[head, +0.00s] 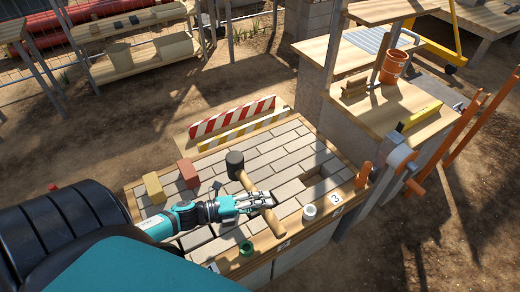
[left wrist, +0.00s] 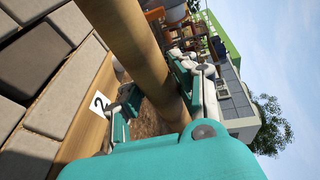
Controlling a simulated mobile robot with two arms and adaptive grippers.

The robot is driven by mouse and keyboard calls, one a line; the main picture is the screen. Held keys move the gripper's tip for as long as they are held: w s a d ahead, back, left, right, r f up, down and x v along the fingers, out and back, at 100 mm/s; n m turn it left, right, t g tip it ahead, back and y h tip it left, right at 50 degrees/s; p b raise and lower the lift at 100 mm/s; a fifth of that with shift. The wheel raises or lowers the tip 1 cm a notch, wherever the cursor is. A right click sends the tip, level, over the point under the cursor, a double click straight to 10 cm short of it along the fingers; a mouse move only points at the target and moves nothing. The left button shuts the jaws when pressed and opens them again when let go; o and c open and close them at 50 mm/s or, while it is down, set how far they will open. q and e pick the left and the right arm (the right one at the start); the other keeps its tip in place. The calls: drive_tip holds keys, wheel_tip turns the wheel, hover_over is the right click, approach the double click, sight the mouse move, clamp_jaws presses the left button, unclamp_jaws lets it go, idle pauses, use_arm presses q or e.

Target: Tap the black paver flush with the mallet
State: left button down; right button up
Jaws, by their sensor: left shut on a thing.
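My left gripper (head: 262,200) is shut on the wooden handle of the mallet (head: 235,160), above the paved bench. The mallet's black head points to the back left, clear of the gripper. In the left wrist view the handle (left wrist: 135,55) runs between the fingers, and the mallet head is out of sight. A dark paver (left wrist: 30,60) shows at the left of that view, among lighter ones; I cannot tell whether it sits flush. A small dark shape (head: 217,186) lies left of the mallet, too small to identify. My right gripper is not in view.
Yellow (head: 154,188) and red (head: 188,173) blocks stand on the bench's left side. An open gap (head: 318,188) lies in the paving. A white jar (head: 309,212) and a green ring (head: 246,248) sit on the front edge. Striped barriers (head: 232,116) stand behind.

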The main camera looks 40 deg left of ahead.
use_arm(q)
drive_tip(key=d+f+b, duration=0.1)
drive_tip(key=d+f, duration=0.3)
drive_tip(key=d, duration=0.6)
drive_tip(key=shift+w+b, duration=0.1)
drive_tip(key=shift+b, duration=0.25)
wheel_tip(320, 180, down, 6)
drive_tip(key=b, duration=0.5)
drive_tip(key=shift+r, duration=0.1)
drive_tip(key=shift+r+p, duration=0.4)
drive_tip(key=shift+r, duration=0.05)
drive_tip(key=a+r+p, duration=0.2)
drive_tip(key=a+r, duration=0.1)
drive_tip(key=a, duration=0.1)
drive_tip(key=a+r+p, duration=0.2)
drive_tip(key=a+r, duration=0.1)
drive_tip(key=a, duration=0.1)
drive_tip(key=a+r+p, duration=0.2)
drive_tip(key=a+r, duration=0.1)
drive_tip(key=a, duration=0.1)
drive_tip(key=shift+a+r+p, duration=0.2)
drive_tip(key=shift+p, duration=0.1)
drive_tip(key=shift+a+r, duration=0.2)
drive_tip(key=shift+a, duration=0.1)
drive_tip(key=shift+d, duration=0.15)
